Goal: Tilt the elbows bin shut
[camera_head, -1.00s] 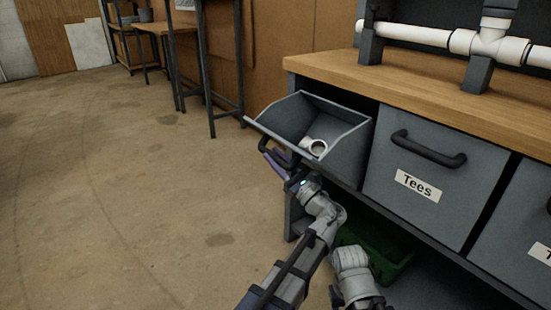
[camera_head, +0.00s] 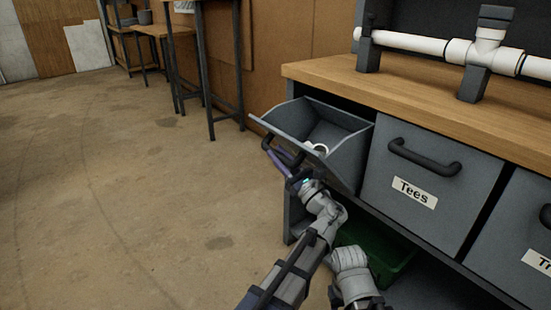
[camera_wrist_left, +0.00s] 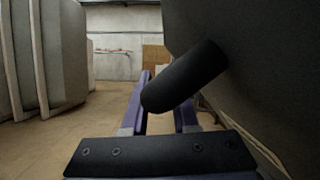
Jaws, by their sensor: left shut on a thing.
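The tilted-out grey bin (camera_head: 345,160) hangs open at the left end of the bench, with a white pipe fitting (camera_head: 317,147) inside it. Its front label is not visible. My left gripper (camera_head: 283,160) is at the bin's dark bar handle (camera_head: 270,146) and is shut on it. In the left wrist view the dark handle (camera_wrist_left: 185,77) lies between the purple fingers, close to the grey bin front (camera_wrist_left: 265,60). Part of an arm of mine shows at the bottom, but no right gripper shows.
A shut bin labelled Tees (camera_head: 428,185) stands to the right, with another labelled bin (camera_head: 525,235) beyond it. A green crate (camera_head: 378,250) sits below. The wooden bench top (camera_head: 420,90) carries white pipe (camera_head: 420,43). The floor at left is clear.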

